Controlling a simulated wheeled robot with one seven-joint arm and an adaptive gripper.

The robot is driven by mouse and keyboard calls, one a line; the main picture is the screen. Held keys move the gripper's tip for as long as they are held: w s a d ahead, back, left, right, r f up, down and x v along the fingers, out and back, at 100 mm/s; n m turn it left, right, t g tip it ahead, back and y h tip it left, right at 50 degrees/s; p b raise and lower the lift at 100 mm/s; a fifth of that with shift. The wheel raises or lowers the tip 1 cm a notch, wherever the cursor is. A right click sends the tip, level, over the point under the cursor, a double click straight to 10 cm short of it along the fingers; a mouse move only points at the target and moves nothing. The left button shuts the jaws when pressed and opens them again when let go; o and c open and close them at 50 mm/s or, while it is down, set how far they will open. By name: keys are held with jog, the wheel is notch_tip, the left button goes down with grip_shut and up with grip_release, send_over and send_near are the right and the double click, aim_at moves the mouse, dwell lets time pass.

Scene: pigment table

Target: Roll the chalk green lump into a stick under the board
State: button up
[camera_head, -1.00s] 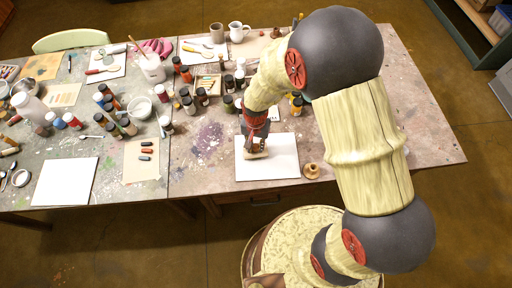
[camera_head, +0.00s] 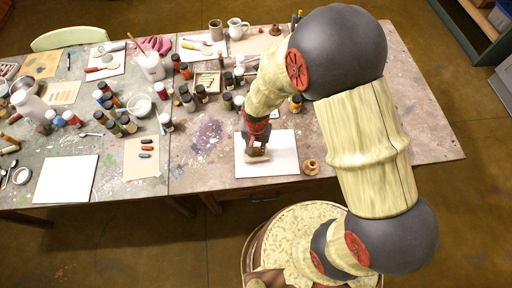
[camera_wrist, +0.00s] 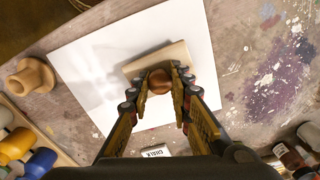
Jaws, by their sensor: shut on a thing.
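My gripper (camera_head: 257,150) is over the white sheet near the front edge of the table. In the wrist view my gripper (camera_wrist: 159,88) is shut on the round brown knob (camera_wrist: 158,81) of a small pale wooden board (camera_wrist: 160,59). The board is over the white sheet (camera_wrist: 100,75) and also shows in the head view (camera_head: 258,159). I cannot tell how high it is above the sheet. The chalk green lump is not visible in either current view; anything under the board is hidden.
A turned wooden piece (camera_head: 311,168) stands just right of the sheet. A white label reading "CHALK" (camera_wrist: 155,151) is near the fingers in the wrist view. Several bottles (camera_head: 187,98) stand behind and left. Small sticks lie on a beige paper (camera_head: 142,172) at left.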

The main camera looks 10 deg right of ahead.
jog(key=shift+r+p, duration=3.05)
jog(key=shift+r, duration=1)
jog(key=o, duration=0.3)
jog(key=c, duration=0.3)
jog(key=shift+f, duration=0.15)
jog(key=shift+s+f+b, duration=0.2)
jog(key=shift+f+b, duration=0.95)
jog(key=shift+f, duration=0.55)
jog(key=shift+s+f+b, duration=0.15)
jog(key=shift+f+b, duration=0.95)
jog(key=shift+f, duration=0.55)
